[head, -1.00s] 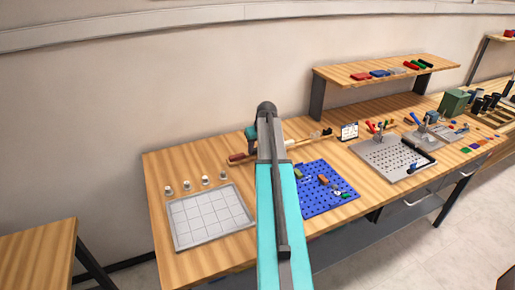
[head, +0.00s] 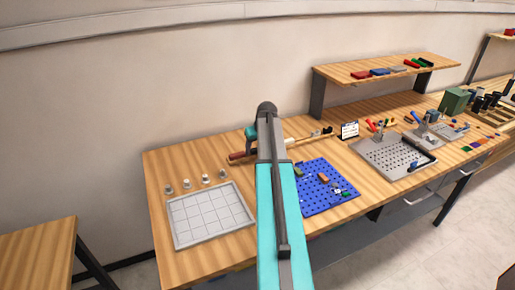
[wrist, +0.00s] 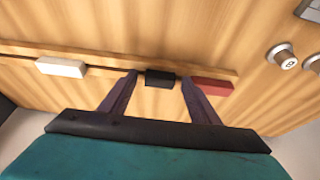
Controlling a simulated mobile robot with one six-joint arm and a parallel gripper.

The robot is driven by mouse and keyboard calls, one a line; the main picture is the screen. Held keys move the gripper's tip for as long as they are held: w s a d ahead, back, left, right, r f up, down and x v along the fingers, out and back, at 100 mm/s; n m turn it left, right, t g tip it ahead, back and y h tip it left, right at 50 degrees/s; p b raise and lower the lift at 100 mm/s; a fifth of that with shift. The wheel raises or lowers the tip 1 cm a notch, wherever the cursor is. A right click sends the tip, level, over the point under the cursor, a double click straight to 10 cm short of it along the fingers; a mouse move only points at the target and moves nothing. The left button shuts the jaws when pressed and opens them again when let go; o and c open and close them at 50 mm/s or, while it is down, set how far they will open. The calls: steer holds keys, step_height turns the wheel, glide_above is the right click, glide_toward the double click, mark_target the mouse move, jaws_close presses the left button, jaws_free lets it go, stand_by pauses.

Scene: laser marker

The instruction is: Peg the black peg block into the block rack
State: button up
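The block rack (wrist: 108,62) is a long wooden strip across the wrist view. The black peg block (wrist: 160,79) is at the rack, in line with a white block (wrist: 61,68) on its left and a red block (wrist: 212,87) on its right. My gripper (wrist: 160,79) is open, with one finger on each side of the black block and small gaps showing. I cannot tell whether the block's pegs are seated. In the head view my arm hides the gripper and the black block; the red block (head: 238,155) and white block (head: 290,141) show on either side.
A grey gridded tray (head: 210,215) and several small round pieces (head: 187,184) are left of my arm. A blue pegboard (head: 325,190) with small parts is to the right. Farther right are a grey perforated plate (head: 385,160) and a raised shelf (head: 345,77).

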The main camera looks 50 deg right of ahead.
steer(key=shift+r, duration=0.1)
stand_by(0.3)
steer(key=b+v, duration=0.3)
steer(key=v, duration=1)
steer(key=shift+r, duration=0.25)
steer(key=shift+s, duration=0.15)
stand_by(0.7)
